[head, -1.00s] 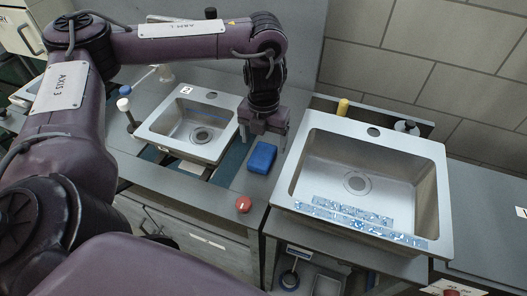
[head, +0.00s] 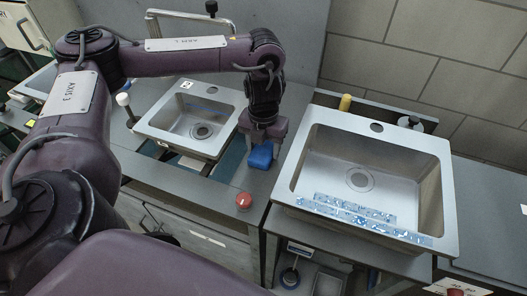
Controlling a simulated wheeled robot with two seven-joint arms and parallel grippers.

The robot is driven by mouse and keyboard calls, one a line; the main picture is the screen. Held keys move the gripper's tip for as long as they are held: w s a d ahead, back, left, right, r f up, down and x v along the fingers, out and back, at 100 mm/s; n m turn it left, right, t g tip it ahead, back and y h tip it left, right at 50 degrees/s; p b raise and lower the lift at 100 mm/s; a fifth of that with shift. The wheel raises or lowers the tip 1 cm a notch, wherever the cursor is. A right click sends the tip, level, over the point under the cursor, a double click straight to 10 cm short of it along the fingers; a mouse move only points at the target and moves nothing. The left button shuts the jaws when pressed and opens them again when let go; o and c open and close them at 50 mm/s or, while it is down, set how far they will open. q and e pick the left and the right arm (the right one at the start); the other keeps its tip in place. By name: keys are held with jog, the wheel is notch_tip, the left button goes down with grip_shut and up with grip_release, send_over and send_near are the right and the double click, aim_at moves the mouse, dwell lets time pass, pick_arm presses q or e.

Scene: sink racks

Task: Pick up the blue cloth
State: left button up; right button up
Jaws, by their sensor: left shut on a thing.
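The blue cloth (head: 260,156) is a small folded block on the grey counter, between the small sink and the large sink. My left gripper (head: 262,142) points down from above and is shut on the cloth, hiding its upper part. I cannot tell whether the cloth still touches the counter. My right gripper is not in the head view.
The small sink (head: 160,131) is left of the cloth, and the large sink (head: 437,200) with blue patterned strips is to the right. A red button (head: 243,200) sits near the counter's front edge. A yellow-topped object (head: 345,102) stands behind the large sink.

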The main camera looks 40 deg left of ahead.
aim_at(264, 150)
pick_arm(q)
jog(key=shift+r, duration=0.55)
notch_tip(264, 150, up, 19)
jog(key=p, duration=0.6)
